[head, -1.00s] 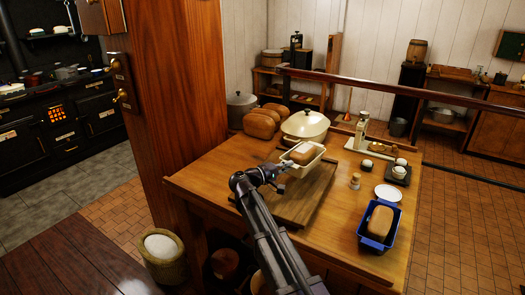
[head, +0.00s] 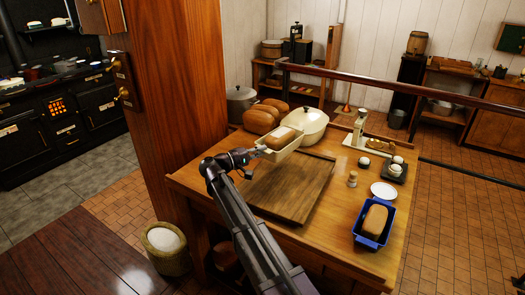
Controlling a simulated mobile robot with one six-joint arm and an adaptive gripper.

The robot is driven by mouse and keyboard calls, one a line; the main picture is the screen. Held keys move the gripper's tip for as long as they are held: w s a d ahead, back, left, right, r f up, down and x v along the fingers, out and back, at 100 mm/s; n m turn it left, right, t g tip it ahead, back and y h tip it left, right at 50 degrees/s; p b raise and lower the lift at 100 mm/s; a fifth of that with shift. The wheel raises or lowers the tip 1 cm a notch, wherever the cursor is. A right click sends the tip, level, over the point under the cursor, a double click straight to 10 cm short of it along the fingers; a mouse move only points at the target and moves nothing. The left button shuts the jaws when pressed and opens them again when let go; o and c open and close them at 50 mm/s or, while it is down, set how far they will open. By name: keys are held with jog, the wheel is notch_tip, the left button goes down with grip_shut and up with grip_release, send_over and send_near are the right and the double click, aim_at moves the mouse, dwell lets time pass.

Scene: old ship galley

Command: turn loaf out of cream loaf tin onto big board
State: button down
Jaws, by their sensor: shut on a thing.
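The cream loaf tin (head: 283,151) is held up in the air near the back edge of the big board, with a brown loaf (head: 286,137) still inside it. My gripper (head: 257,153) is shut on the tin's near left end. The tin looks roughly upright, perhaps slightly tilted. The big board (head: 288,188) is a dark wooden slab lying on the table, and its top is bare. The fingertips are small and partly hidden against the tin.
A cream lidded pot (head: 312,127) stands just behind the tin. Several loaves (head: 260,121) and a grey pot (head: 240,103) are at the back left. A blue tin with a loaf (head: 373,225), a white plate (head: 384,190), a small shaker (head: 352,179) and a scale (head: 358,135) are to the right.

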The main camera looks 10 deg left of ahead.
aim_at(275, 162)
dwell(0.3)
jog(key=m, duration=0.1)
jog(key=f+m+y+p, duration=0.1)
jog(key=m, duration=0.1)
jog(key=d+m+g, duration=0.1)
jog(key=shift+s+f+y, duration=0.25)
jog(key=shift+f+y, duration=0.05)
jog(key=shift+f, duration=0.05)
jog(key=m, duration=0.1)
jog(key=d+f+m+y, duration=0.1)
jog(key=m, duration=0.1)
jog(key=f+m+y+p, duration=0.1)
jog(key=shift+s+d+f+m, duration=0.2)
jog(key=shift+s+m, duration=0.1)
jog(key=shift+m, duration=0.1)
jog(key=f+m+y, duration=0.1)
jog(key=f+m+y+b, duration=0.1)
jog(key=m, duration=0.1)
jog(key=f+m+y, duration=0.2)
jog(key=shift+s+d+b, duration=0.15)
jog(key=shift+d+b, duration=0.1)
jog(key=shift+b, duration=0.05)
jog(key=m+t+y+b, duration=0.1)
jog(key=m, duration=0.1)
jog(key=f+m+t+y+b, duration=0.1)
jog(key=m, duration=0.1)
jog(key=shift+a+f+y, duration=0.15)
jog(key=shift+a+y, duration=0.05)
jog(key=shift+y, duration=0.2)
dwell(0.7)
